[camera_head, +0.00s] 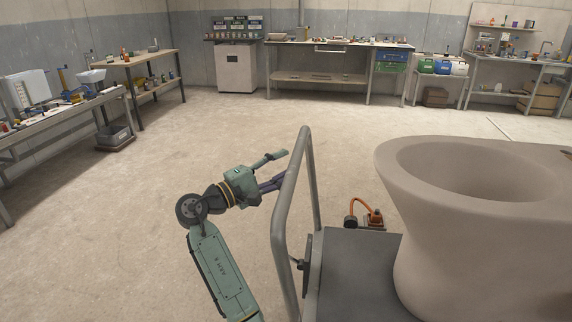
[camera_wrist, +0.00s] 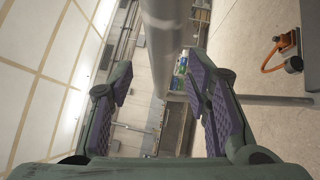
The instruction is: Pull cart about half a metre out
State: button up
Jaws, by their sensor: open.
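The cart (camera_head: 345,285) has a dark grey deck and a grey tubular push handle (camera_head: 281,215) on its left side. A large beige flared vessel (camera_head: 415,215) stands on the deck and fills the right of the head view. My gripper (camera_head: 275,180) is at the upper part of the handle, coming from the left. In the wrist view the handle bar (camera_wrist: 162,45) runs down between the purple-padded fingers of my gripper (camera_wrist: 162,95). The fingers are open, with gaps to either side of the bar. I cannot tell how deep the bar sits between them.
An orange hose fitting (camera_head: 374,217) sits beyond the deck; it also shows in the wrist view (camera_wrist: 282,50). Workbenches line the left wall (camera_head: 60,110) and back wall (camera_head: 340,44). The floor (camera_head: 130,225) left of the cart is clear.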

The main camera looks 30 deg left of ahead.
jog(key=v, duration=1)
jog(key=shift+a+r, duration=0.1)
